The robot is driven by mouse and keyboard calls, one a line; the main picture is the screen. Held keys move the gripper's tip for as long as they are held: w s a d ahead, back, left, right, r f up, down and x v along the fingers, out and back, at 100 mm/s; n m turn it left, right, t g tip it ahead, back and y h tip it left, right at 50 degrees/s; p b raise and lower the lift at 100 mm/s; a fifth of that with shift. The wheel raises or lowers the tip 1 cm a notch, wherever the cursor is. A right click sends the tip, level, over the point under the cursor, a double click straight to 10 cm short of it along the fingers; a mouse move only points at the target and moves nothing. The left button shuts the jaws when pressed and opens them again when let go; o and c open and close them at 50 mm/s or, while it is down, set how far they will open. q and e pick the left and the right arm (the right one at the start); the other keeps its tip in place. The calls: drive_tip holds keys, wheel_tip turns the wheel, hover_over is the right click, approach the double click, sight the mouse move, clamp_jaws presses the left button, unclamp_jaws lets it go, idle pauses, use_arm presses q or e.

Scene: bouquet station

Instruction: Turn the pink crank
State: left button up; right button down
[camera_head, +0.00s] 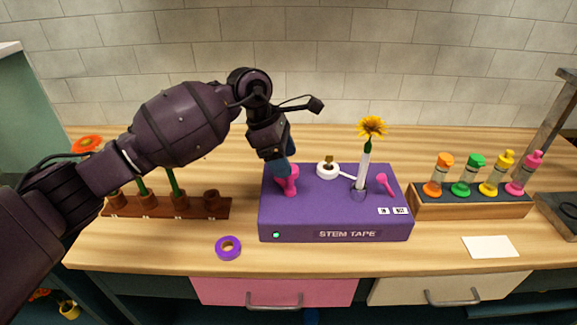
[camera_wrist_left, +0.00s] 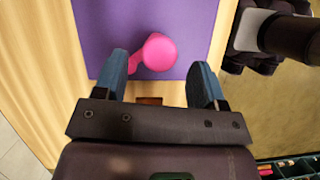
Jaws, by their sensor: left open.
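The pink crank (camera_head: 289,181) stands on the left part of the purple stem tape box (camera_head: 335,233). In the left wrist view the round pink knob of the crank (camera_wrist_left: 160,50) shows between the blue fingertips, with a pink arm running down-left from it. My left gripper (camera_head: 283,165) points down at the crank from above, and its fingers partly hide it in the head view. In the left wrist view the left gripper (camera_wrist_left: 160,64) is open, with a gap showing between the knob and each finger. My right gripper is not in view.
On the box are a white tape roll (camera_head: 327,170), a yellow flower (camera_head: 371,127) in a clear tube and a second pink part (camera_head: 385,182). A purple tape ring (camera_head: 228,248) lies in front. A wooden stem rack (camera_head: 205,207) is left, colored bottles (camera_head: 482,178) right.

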use_arm(q)
drive_tip(key=shift+x, duration=1.4)
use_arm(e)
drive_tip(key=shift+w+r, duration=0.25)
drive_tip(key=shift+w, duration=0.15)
use_arm(q)
drive_tip(key=c, duration=0.9)
drive_tip(key=m+b, duration=0.2)
drive_tip(key=b, duration=0.1)
drive_tip(key=shift+w+f+g, duration=0.1)
drive_tip(key=shift+f+g, duration=0.25)
drive_tip(key=shift+g, duration=0.05)
drive_tip(key=shift+m+b, duration=0.35)
drive_tip(key=shift+m, duration=0.05)
drive_tip(key=shift+m+b, duration=0.35)
drive_tip(key=shift+m, duration=0.05)
drive_tip(key=shift+r+m+g, duration=0.2)
drive_tip(key=shift+m+g, duration=0.1)
drive_tip(key=shift+g, duration=0.1)
drive_tip(key=shift+r, duration=0.15)
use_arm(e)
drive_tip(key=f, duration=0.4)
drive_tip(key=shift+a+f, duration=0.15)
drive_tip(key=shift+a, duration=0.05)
